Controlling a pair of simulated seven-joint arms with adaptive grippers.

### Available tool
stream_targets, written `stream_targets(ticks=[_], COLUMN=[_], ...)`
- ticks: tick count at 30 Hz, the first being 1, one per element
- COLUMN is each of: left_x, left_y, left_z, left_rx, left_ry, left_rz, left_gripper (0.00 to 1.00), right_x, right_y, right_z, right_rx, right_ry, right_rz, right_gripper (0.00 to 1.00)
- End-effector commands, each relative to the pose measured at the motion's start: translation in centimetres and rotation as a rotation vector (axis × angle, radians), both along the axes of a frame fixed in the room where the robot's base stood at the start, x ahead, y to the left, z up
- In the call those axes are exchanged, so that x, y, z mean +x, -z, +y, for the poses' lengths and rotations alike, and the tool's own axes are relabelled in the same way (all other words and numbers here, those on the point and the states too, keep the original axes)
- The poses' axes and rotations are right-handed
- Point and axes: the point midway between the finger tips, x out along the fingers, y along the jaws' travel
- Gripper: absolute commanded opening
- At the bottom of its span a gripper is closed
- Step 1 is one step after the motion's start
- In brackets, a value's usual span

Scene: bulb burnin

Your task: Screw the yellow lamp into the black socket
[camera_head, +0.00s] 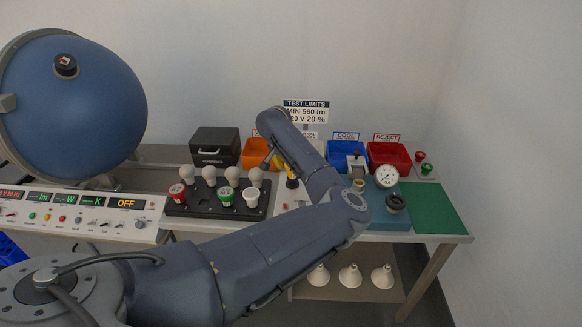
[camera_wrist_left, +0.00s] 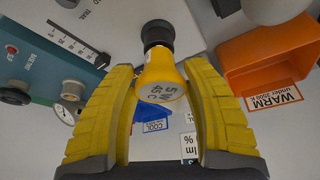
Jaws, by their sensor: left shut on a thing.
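The yellow lamp (camera_wrist_left: 163,78) is between the two yellow fingers of my left gripper (camera_wrist_left: 160,66) in the left wrist view, its printed round face toward the camera. My left gripper is shut on it. The lamp's narrow end meets the black socket (camera_wrist_left: 157,34); how deep it sits cannot be seen. In the head view the black socket (camera_head: 292,183) shows small beside my forearm, with my left gripper (camera_head: 285,166) over it, partly hidden by the arm. My right gripper is in neither view.
A black rack (camera_head: 205,211) with white bulbs and coloured-collar lamps stands left of the socket. Orange (camera_head: 257,150), blue (camera_head: 346,154) and red (camera_head: 389,155) bins line the back. A teal gauge fixture (camera_head: 388,221) and a bare green mat (camera_head: 432,207) lie to the right.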

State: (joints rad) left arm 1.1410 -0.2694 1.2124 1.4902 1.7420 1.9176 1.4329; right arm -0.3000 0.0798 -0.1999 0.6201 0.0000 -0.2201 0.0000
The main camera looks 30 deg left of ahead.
Motion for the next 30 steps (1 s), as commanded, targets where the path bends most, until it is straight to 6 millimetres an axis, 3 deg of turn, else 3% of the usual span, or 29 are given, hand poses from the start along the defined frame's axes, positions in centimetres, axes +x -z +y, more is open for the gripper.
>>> stream_targets(ticks=[7, 19, 20, 26, 30], left_x=[0.05, 0.42, 0.38, 0.35, 0.33], left_y=[0.03, 0.01, 0.06, 0.05, 0.05], left_z=[0.06, 0.16, 0.02, 0.09, 0.13], left_rx=[-0.001, -0.003, -0.003, -0.001, 0.0], left_ry=[0.062, 0.44, 0.432, 0.427, 0.425], left_rz=[0.001, -0.001, -0.001, 0.0, 0.0], left_gripper=[0.2, 0.2, 0.54, 0.76, 0.76], right_x=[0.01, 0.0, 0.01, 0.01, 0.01], right_y=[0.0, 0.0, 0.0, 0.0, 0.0], right_z=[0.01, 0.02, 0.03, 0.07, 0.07], right_rx=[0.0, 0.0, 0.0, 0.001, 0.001], right_ry=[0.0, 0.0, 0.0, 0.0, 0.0], right_rz=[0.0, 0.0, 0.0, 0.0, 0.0], right_gripper=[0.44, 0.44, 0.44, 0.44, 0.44])
